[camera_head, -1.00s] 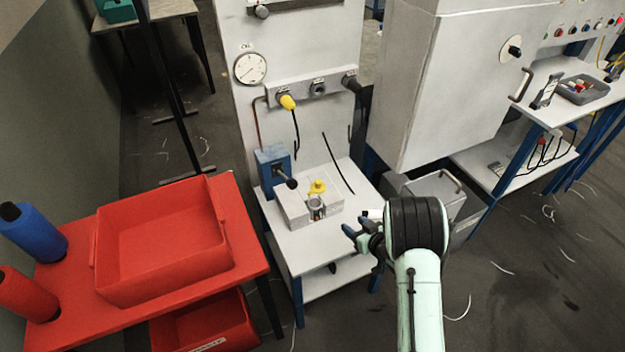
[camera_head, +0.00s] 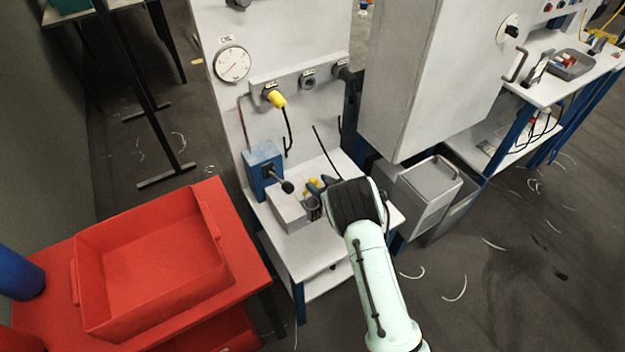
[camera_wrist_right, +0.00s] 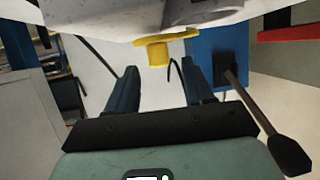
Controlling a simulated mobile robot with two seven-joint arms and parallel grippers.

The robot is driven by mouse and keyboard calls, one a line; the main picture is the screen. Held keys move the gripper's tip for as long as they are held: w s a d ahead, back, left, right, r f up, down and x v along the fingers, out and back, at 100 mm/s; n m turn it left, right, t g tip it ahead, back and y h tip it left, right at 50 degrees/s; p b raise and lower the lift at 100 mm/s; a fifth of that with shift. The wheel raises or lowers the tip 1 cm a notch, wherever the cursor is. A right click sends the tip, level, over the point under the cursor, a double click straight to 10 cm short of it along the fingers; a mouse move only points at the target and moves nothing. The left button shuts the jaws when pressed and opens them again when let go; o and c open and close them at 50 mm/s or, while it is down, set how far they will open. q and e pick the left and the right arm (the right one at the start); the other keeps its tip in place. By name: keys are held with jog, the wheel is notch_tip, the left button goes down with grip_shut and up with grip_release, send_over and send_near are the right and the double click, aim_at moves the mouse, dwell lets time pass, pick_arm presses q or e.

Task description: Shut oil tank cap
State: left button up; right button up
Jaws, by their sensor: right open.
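The oil tank is a grey block (camera_head: 289,211) on a small white stand. The pale tank body (camera_wrist_right: 105,20) fills the top there. I cannot tell how the cap sits on the neck. My left gripper is not in view.
A blue box (camera_head: 262,165) with a black-knobbed lever (camera_head: 287,187) stands close left of the tank; the lever also shows near the right finger (camera_wrist_right: 290,155). A red table with a red bin (camera_head: 150,262) is at left. A grey cabinet (camera_head: 430,80) stands at right.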

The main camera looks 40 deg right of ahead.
aim_at(314, 181)
jog(key=shift+x, duration=2.05)
jog(key=shift+c, duration=0.3)
grip_shut()
